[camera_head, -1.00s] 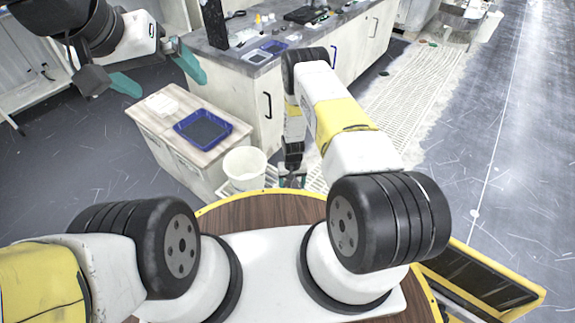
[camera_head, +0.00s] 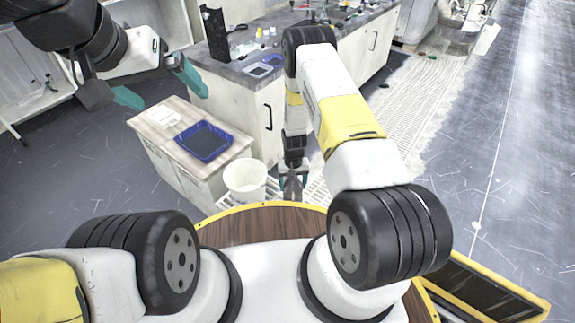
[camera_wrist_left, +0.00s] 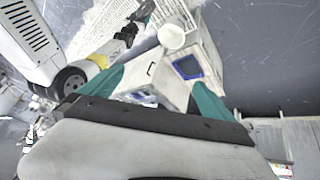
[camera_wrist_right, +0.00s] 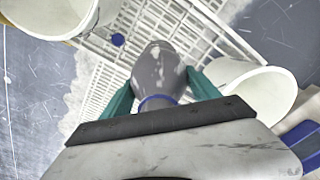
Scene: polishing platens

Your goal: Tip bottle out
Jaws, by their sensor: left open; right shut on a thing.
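My right gripper (camera_wrist_right: 158,92) is shut on a grey bottle (camera_wrist_right: 158,68) with a blue band near the palm. In the head view the right gripper (camera_head: 293,183) points down, just right of a white bucket (camera_head: 245,179), with the bottle partly hidden at its fingers. In the right wrist view the bucket (camera_wrist_right: 262,92) is right of the bottle; the bottle is not over its opening. My left gripper (camera_head: 160,88) is open and empty, raised at the upper left. Its spread teal fingers also show in the left wrist view (camera_wrist_left: 155,92).
A wooden-topped cabinet (camera_head: 160,137) with a blue tray (camera_head: 204,140) stands left of the bucket. A long bench (camera_head: 240,68) with small items is behind.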

